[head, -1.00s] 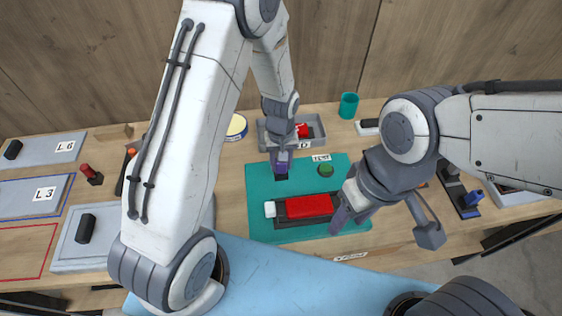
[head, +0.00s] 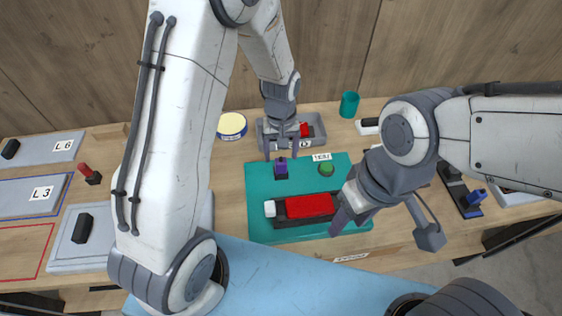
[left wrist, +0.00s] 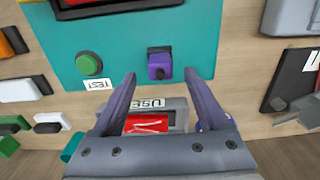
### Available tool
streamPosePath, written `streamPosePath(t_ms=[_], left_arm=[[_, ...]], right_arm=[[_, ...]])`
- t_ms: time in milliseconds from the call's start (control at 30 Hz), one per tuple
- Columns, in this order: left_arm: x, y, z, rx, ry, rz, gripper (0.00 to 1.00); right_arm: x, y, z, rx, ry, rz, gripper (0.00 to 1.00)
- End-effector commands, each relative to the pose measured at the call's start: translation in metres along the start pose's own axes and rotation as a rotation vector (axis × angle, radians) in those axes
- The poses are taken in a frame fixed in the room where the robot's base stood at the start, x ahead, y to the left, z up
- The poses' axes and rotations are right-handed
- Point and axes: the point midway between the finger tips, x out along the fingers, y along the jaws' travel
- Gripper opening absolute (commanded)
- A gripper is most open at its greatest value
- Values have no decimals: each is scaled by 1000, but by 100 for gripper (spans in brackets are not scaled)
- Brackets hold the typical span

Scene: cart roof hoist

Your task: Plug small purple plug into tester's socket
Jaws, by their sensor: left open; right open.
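The small purple plug (head: 281,164) stands on a black block, which looks like the socket (head: 281,176), on the teal tester board (head: 256,200). In the left wrist view the plug (left wrist: 159,66) and the black part are together; I cannot tell how deep the plug sits. My left gripper (head: 281,153) is open and empty, its fingers above and to either side of the plug, apart from it. It also shows in the left wrist view (left wrist: 160,76). My right gripper (head: 342,218) is open beside the red block (head: 309,205) in its black holder on the board.
A green button (head: 326,170) is right of the plug. Grey trays (head: 60,147) lie at left.

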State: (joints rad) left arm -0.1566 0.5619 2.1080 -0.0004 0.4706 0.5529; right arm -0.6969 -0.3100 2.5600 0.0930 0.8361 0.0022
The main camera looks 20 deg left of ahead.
Motion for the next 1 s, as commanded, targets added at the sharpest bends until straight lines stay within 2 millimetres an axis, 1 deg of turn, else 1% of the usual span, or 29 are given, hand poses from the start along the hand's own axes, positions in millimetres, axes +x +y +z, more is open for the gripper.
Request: streamPosePath(t_ms=[33, 100, 200, 333, 500, 900, 1000], left_arm=[[-10, 0, -1, 0, 6, 4, 77], [-24, 1, -1, 0, 5, 3, 77], [-40, 0, -1, 0, 4, 3, 77], [-53, 0, 0, 0, 2, 1, 77], [-59, 0, 0, 0, -1, -1, 77], [-58, 0, 0, 0, -1, 0, 77], [-62, 2, 5, 21, 1, 2, 77]], right_arm=[[4, 0, 0, 0, 0, 0, 50], [6, 0, 0, 0, 0, 0, 50], [8, 1, 0, -1, 0, 0, 50], [10, 1, 0, -1, 0, 0, 50], [10, 1, 0, -1, 0, 0, 50], [10, 1, 0, -1, 0, 0, 50], [10, 1, 1, -1, 0, 0, 50]])
